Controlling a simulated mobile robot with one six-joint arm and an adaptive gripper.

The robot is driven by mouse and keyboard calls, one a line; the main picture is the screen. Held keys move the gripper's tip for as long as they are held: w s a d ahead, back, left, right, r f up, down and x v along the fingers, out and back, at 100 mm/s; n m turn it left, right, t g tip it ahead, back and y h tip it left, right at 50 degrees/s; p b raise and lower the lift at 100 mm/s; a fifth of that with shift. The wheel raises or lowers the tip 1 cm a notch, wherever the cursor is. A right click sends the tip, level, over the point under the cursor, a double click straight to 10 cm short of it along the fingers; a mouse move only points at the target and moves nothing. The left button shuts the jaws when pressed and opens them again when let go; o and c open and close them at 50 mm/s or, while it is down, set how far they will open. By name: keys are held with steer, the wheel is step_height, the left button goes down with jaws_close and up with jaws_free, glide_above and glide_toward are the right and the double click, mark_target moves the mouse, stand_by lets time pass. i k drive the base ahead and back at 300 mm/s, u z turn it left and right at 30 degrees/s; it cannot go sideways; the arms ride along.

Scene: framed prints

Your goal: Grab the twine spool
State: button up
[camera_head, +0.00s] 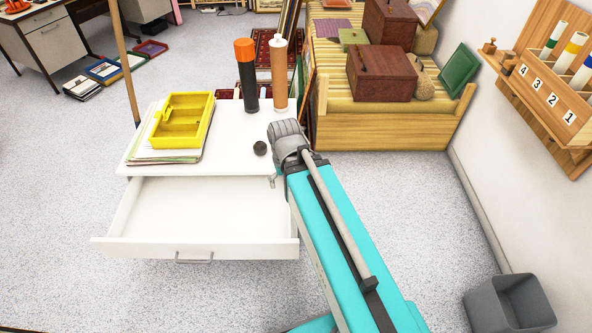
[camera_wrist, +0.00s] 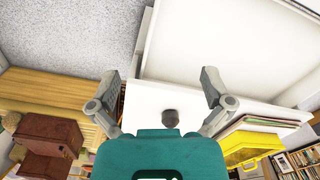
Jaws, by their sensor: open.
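A small dark round thing (camera_head: 260,148) sits on the white cabinet top (camera_head: 232,137), right of the yellow tray. It may be the twine spool, but no twine shows clearly. In the wrist view the dark thing (camera_wrist: 170,118) appears between my finger bases, close to the palm edge. My gripper (camera_wrist: 161,85) is open with nothing between its fingertips. In the head view my arm hides most of the gripper, above the cabinet's right edge. A tan rounded thing (camera_head: 424,88) among the boxes on the bench could also be twine; I cannot tell.
A yellow tray (camera_head: 183,121) lies on papers at the cabinet's left. Black (camera_head: 247,78) and brown (camera_head: 279,75) cylinders stand at its back. The empty drawer (camera_head: 203,207) is pulled out in front. A wooden bench (camera_head: 385,133) stands behind right, a grey bin (camera_head: 509,304) lower right.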

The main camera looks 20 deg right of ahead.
mark_target(509, 54)
steer(key=z, duration=1.8)
